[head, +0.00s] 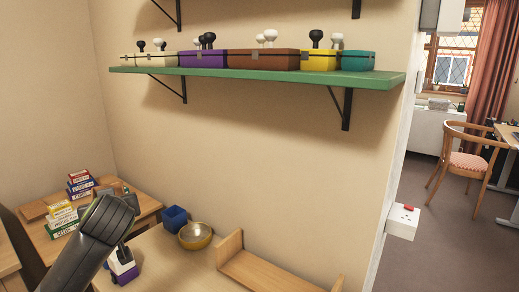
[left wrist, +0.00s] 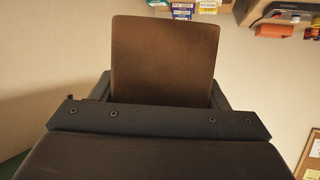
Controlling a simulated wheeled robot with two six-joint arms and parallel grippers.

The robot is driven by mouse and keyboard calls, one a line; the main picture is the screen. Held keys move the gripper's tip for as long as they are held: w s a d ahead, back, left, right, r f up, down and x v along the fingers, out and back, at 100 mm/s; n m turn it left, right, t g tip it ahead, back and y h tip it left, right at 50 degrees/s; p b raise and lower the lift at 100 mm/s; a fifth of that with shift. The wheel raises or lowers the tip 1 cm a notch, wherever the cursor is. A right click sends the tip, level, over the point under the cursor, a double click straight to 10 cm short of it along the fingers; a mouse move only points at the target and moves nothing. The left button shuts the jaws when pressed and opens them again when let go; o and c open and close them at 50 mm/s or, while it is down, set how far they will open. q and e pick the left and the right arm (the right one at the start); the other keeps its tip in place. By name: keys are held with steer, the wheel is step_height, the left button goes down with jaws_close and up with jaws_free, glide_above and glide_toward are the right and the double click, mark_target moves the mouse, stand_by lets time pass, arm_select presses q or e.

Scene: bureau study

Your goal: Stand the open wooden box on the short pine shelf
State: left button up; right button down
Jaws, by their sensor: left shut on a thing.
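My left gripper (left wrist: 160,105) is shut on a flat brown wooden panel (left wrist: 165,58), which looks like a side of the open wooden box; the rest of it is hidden. In the head view my dark left arm reaches in from the lower left, and a small brown patch shows beside its end, too small to identify. A pine piece with raised ends (head: 265,273), which looks like the short pine shelf, is at the bottom of the head view, cut off by the frame edge. My right gripper is not in view.
A green wall shelf (head: 250,75) on black brackets carries a row of coloured boxes. A brass bowl (head: 195,235) and a blue cube (head: 175,217) stand on the pale surface left of the pine piece. Seed boxes (head: 80,183) are stacked further left. A white switch box (head: 403,221) juts from the wall edge.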

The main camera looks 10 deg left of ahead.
arm_select(q)
steer(key=s+d+r+m+t+h, duration=0.25)
steer(key=d+m+h, duration=0.35)
steer(key=d, duration=0.4)
steer(key=w+d+f+m+t+h, duration=0.1)
steer(key=d+f+m+h, duration=0.15)
steer(key=d, duration=0.55)
steer(key=w+d+f+m+t+h, duration=0.1)
steer(key=d+f, duration=0.2)
steer(key=d, duration=0.5)
step_height(320, 180, up, 10)
steer(key=p, duration=1)
steer(key=shift+s+d+r, duration=0.15)
steer(key=shift+s+d, duration=0.05)
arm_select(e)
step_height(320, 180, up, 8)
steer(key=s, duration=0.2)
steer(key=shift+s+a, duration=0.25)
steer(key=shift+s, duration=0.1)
